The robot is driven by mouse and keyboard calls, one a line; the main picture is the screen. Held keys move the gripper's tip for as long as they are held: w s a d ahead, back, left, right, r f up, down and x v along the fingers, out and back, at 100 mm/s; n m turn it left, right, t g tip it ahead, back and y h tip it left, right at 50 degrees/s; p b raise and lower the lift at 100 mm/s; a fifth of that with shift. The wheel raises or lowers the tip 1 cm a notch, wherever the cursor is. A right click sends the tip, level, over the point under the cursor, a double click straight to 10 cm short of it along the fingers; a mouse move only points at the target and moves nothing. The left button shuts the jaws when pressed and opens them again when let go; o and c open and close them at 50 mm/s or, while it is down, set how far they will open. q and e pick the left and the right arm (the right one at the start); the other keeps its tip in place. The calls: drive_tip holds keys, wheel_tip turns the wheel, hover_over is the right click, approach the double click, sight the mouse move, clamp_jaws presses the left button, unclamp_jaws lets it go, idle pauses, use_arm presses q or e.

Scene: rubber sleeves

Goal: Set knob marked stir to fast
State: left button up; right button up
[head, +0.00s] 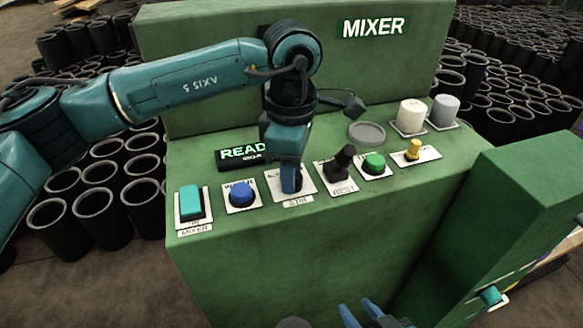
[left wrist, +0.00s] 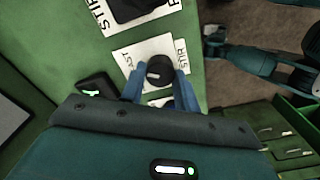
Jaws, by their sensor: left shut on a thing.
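The stir knob (left wrist: 159,70) is a round black knob on a white plate (left wrist: 128,54) in the left wrist view. The plate has lettering that looks like FAST at its left and STIR at its right. My left gripper (head: 290,190) is lowered over this plate in the head view and hides the knob there. In the left wrist view its blue fingers (left wrist: 159,88) sit on both sides of the knob, shut on it. I cannot tell where the knob's pointer is. My right gripper (head: 363,314) shows at the bottom of the head view, its blue fingers apart and empty.
The green MIXER panel (head: 240,265) carries a teal switch (head: 190,203), a blue button (head: 241,194), a black lever (head: 342,164), a green button (head: 374,163) and a yellow knob (head: 413,149). A lit display (head: 242,153) stands behind. A green box (head: 520,190) is at right.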

use_arm(q)
drive_tip(key=o, duration=1)
wheel_tip(320, 180, up, 13)
drive_tip(key=shift+r, duration=0.15)
